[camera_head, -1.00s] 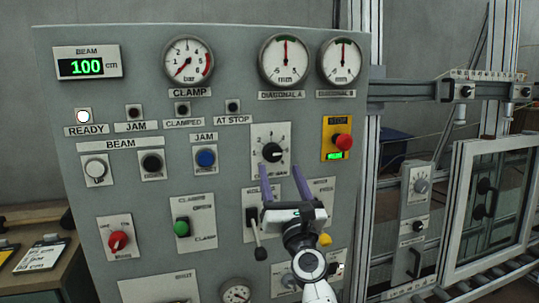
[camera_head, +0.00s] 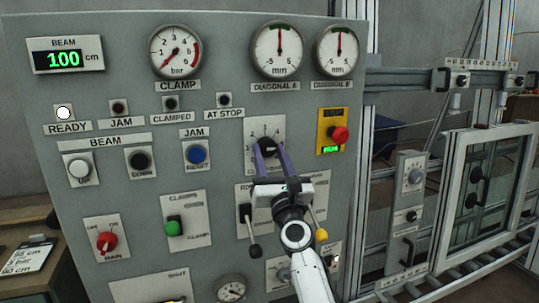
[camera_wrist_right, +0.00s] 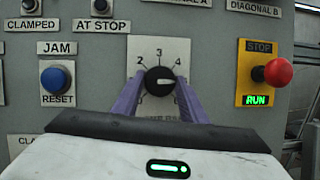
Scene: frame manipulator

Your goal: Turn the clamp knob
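A black round knob (camera_wrist_right: 160,81) sits on a white plate with a numbered scale; its white mark points right. The lettering below it is mostly hidden by my gripper. The same knob (camera_head: 267,146) shows in the head view, partly covered by the fingers. My right gripper (camera_wrist_right: 159,92) is open, its purple fingers apart, one on each side of the knob's lower part; I cannot tell whether they touch it. In the head view my right gripper (camera_head: 268,146) reaches up from below. The clamp gauge (camera_head: 177,52) has its needle pointing lower left. My left gripper is not in view.
A red stop button (camera_head: 340,135) on a yellow plate is right of the knob, and a blue reset button (camera_head: 196,154) is left.

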